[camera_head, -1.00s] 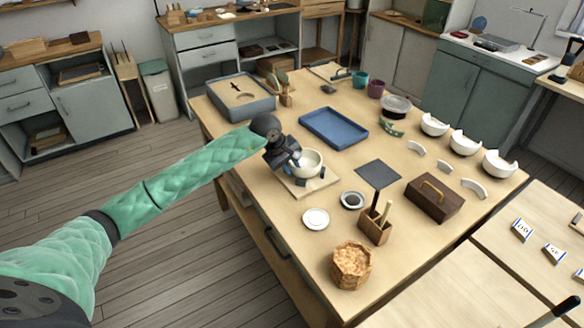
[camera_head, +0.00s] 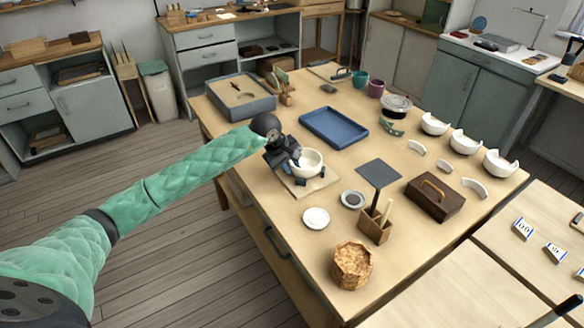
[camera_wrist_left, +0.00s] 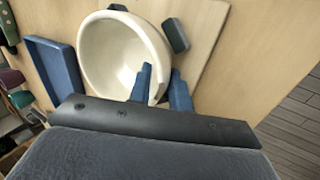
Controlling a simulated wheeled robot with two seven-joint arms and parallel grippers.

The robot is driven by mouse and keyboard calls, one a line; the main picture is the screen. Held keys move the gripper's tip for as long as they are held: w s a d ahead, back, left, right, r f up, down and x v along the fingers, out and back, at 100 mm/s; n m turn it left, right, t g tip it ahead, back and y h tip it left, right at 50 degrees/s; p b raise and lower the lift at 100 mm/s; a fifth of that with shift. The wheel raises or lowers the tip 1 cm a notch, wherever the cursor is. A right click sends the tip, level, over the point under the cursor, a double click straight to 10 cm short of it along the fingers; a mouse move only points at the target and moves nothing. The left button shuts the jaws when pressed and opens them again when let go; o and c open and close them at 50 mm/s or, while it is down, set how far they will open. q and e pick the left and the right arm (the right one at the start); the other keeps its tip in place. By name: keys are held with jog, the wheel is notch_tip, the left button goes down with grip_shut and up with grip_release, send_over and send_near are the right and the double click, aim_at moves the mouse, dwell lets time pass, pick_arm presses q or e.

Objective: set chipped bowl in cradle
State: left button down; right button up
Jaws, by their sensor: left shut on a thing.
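A cream bowl (camera_head: 311,161) sits at a light wooden board with small dark pads, the cradle (camera_head: 318,184), near the table's left edge. My left gripper (camera_head: 295,160) is at the bowl's left side. In the left wrist view the bowl (camera_wrist_left: 105,50) is large, and the blue fingers of my left gripper (camera_wrist_left: 160,85) are shut on its near rim, one on each side of the wall. A dark pad (camera_wrist_left: 175,35) stands close beside the bowl. Whether the bowl's underside touches the board is hidden. My right gripper is not in view.
A blue tray (camera_head: 333,127) lies behind the bowl. A white dish (camera_head: 316,218), a small round dish (camera_head: 352,200) and a wooden tool holder (camera_head: 375,228) stand in front and right. Several chipped white bowls, such as one (camera_head: 499,163), line the right side.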

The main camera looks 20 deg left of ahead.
pick_arm(q)
jog(key=c, duration=0.7)
grip_release()
jog(key=shift+f, duration=0.1)
jog(key=shift+r, duration=3.1)
